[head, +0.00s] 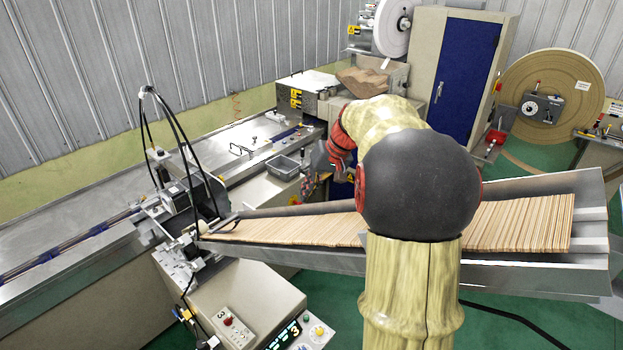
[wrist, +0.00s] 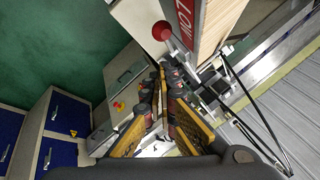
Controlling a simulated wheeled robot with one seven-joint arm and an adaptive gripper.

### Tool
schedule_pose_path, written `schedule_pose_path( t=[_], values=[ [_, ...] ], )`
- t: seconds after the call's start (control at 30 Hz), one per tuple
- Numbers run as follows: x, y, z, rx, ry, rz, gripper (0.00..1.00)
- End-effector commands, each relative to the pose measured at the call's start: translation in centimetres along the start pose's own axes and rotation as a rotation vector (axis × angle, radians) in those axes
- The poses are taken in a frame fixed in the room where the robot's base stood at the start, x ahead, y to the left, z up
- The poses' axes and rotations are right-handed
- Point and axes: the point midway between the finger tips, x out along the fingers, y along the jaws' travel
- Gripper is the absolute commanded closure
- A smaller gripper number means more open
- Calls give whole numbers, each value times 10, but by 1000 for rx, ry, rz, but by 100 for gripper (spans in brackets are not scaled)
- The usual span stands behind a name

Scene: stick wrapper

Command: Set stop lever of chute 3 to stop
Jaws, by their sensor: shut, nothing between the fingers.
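The chute (head: 500,262) is a long metal trough filled with wooden sticks. In the wrist view, a lever with a red ball knob (wrist: 162,30) stands beside the sticks' edge, above my fingertips in the picture. Which chute this lever belongs to cannot be read there. My gripper (wrist: 163,88) is shut and empty, apart from the knob. In the head view, my gripper (head: 310,184) shows small behind the chute, partly covered by my arm. My arm hides the middle of the chute, and the lever cannot be made out in that view.
A grey bin (head: 283,167), blue-doored cabinet (head: 466,75) and large reel (head: 552,100) stand behind.

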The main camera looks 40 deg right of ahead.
Motion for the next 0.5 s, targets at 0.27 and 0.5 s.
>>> schedule_pose_path(
  t=[0.27, 0.5],
  values=[
    [4, 0, 18, 0, 1, 0, 100],
    [4, 0, 18, 0, 0, 0, 100]
  ],
)
